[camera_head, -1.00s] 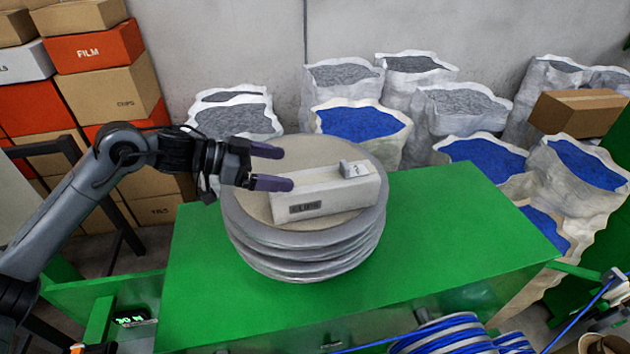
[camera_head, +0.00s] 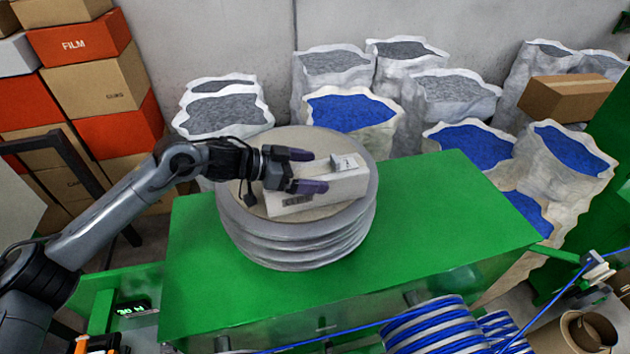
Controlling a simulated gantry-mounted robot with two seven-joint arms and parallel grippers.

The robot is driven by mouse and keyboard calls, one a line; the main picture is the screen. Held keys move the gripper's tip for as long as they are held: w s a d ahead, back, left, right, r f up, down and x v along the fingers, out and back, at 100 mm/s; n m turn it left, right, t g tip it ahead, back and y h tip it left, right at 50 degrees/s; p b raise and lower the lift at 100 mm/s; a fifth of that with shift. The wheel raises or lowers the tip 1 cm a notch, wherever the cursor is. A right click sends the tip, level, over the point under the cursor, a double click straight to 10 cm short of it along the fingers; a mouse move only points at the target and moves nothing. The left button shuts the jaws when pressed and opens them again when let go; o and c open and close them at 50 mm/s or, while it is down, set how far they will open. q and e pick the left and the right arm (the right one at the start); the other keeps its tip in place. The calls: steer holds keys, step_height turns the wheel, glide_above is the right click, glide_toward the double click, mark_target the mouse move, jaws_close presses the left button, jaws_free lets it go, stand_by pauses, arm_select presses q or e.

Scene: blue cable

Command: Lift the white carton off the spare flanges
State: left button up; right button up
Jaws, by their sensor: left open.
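The white carton (camera_head: 340,186) lies on top of a stack of round grey spare flanges (camera_head: 300,252), whose top face is tan. A small pale tag or block with dark marks sits on the carton's top right part. My left gripper (camera_head: 318,171) is open at the carton's left part, its two dark purple fingers pointing right. One finger lies over the far side and one over the near side, partly covering the carton's top and printed front. I cannot tell whether the fingers touch it. My right gripper is not in view.
The flange stack stands on a green table (camera_head: 440,215) with clear room at its right. Sacks of blue (camera_head: 350,112) and grey pellets stand behind. Stacked boxes (camera_head: 95,85) are at the left. Blue cable reels (camera_head: 437,328) are at the front right.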

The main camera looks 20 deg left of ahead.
arm_select(q)
steer(key=c, duration=1.6)
steer(key=shift+r, duration=0.2)
steer(key=shift+c, duration=0.5)
steer(key=shift+r, duration=0.1)
